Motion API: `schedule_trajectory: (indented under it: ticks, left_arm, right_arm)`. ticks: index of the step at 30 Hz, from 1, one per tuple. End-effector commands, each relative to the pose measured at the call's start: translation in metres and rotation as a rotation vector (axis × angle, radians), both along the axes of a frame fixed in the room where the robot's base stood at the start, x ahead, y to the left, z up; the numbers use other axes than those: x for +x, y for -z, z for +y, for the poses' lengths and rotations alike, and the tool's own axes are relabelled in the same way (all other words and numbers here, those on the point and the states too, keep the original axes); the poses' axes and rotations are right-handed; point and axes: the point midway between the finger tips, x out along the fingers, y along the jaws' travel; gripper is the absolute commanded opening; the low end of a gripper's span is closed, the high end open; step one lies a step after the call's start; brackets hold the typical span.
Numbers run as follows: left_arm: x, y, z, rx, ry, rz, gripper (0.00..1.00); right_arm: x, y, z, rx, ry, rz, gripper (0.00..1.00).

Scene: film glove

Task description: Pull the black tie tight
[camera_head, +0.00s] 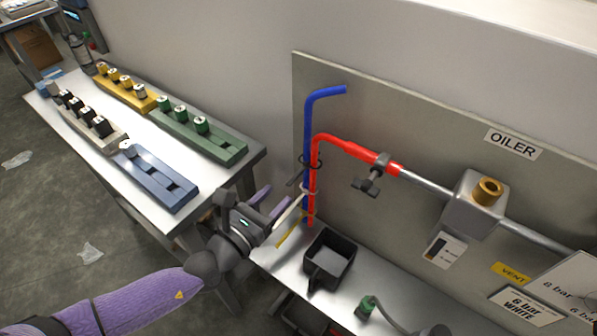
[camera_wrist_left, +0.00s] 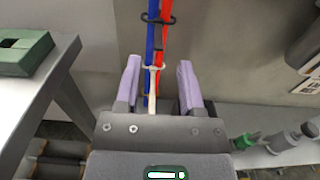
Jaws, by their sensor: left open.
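The black tie (camera_head: 309,161) loops around the blue tube (camera_head: 308,125) and red tube (camera_head: 312,180) on the upright board. A short dark tail hangs from it to the lower left. In the left wrist view the black tie (camera_wrist_left: 159,18) is above and beyond the fingertips. A white tie (camera_wrist_left: 152,68) sits lower on the tubes, its pale tail between my fingers. A yellow tie (camera_head: 290,236) is lower still. My left gripper (camera_head: 273,201) is open, and its purple fingers (camera_wrist_left: 160,76) stand either side of the white tail, apart from it. My right gripper is not in view.
A black bin (camera_head: 330,259) stands on the shelf below the tubes. A clamp knob (camera_head: 369,182) and the oiler block (camera_head: 472,203) stick out to the right. A table (camera_head: 183,214) with coloured racks is at left, with a gap between it and the board.

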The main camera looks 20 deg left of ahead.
Motion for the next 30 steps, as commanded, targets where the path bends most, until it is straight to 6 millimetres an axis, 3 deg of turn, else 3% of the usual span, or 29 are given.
schedule_trajectory:
  ticks: [3,9,20,27,30]
  left_arm:
    - [0.027,0.002,-0.009,-0.005,-0.003,-0.001,0.5]
    - [0.057,0.003,-0.02,-0.004,-0.004,0.003,0.5]
    - [0.065,0.001,-0.023,-0.006,-0.003,0.005,0.5]
    - [0.065,0.001,-0.023,-0.006,-0.004,0.005,0.01]
    - [0.065,0.001,-0.023,-0.006,-0.004,0.005,0.0]
  right_arm:
    - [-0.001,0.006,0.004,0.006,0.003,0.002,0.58]
    - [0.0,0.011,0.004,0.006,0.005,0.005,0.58]
    - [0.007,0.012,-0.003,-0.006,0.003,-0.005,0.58]
    - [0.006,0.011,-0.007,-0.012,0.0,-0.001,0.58]
    - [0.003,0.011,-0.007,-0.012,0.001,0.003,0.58]
